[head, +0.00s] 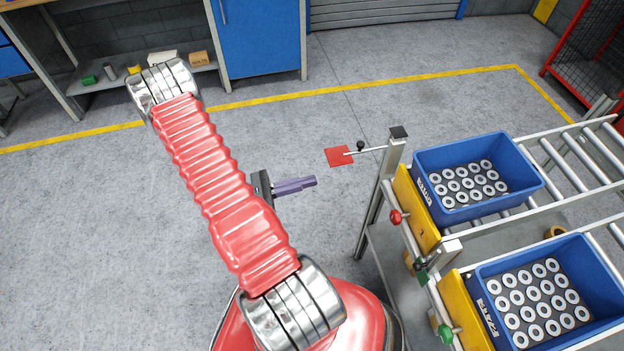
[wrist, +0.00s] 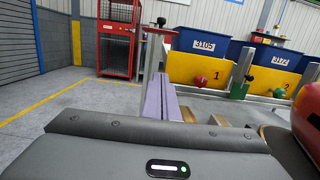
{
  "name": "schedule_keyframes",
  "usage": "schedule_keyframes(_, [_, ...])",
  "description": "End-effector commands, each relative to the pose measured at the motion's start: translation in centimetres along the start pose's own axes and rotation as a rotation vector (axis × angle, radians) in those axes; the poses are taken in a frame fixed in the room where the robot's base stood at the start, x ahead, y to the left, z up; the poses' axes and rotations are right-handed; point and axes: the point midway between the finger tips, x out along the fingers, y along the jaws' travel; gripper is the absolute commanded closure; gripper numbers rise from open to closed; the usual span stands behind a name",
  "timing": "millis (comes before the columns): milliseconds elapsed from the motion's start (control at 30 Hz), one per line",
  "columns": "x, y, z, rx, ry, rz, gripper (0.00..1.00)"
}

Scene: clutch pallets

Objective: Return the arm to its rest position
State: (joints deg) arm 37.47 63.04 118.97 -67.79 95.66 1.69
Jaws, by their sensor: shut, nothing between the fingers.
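My arm rises red and ribbed from its base in the head view, bent up to the upper left. My gripper (head: 314,181) shows purple fingers behind the arm, pointing right over the open floor. In the wrist view the fingers (wrist: 161,100) lie side by side, closed with nothing between them. They point towards the roller rack and are apart from it. The arm covers part of the gripper's mount in the head view.
Two blue bins of metal rings, a far one (head: 425,160) and a near one (head: 600,335), stand on the roller rack at right. A post with a red flag (head: 339,156) stands at its left corner. Floor on the left is clear; a workbench stands behind.

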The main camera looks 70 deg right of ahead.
Motion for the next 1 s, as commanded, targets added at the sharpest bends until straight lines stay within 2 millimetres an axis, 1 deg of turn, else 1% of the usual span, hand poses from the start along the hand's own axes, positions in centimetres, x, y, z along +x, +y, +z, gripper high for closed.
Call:
schedule_keyframes(667, [0.0,0.0,0.0,0.0,0.0,0.001,1.0])
schedule_keyframes(767, [0.0,0.0,-0.3,-0.001,0.012,0.001,1.0])
schedule_keyframes(867, [-0.1,-0.6,-1.1,-0.006,0.042,-0.023,1.0])
schedule_keyframes(967, [0.0,-2.3,-2.1,-0.02,0.083,-0.075,1.0])
schedule_keyframes(1000, [0.0,-3.2,-2.5,-0.027,0.099,-0.099,1.0])
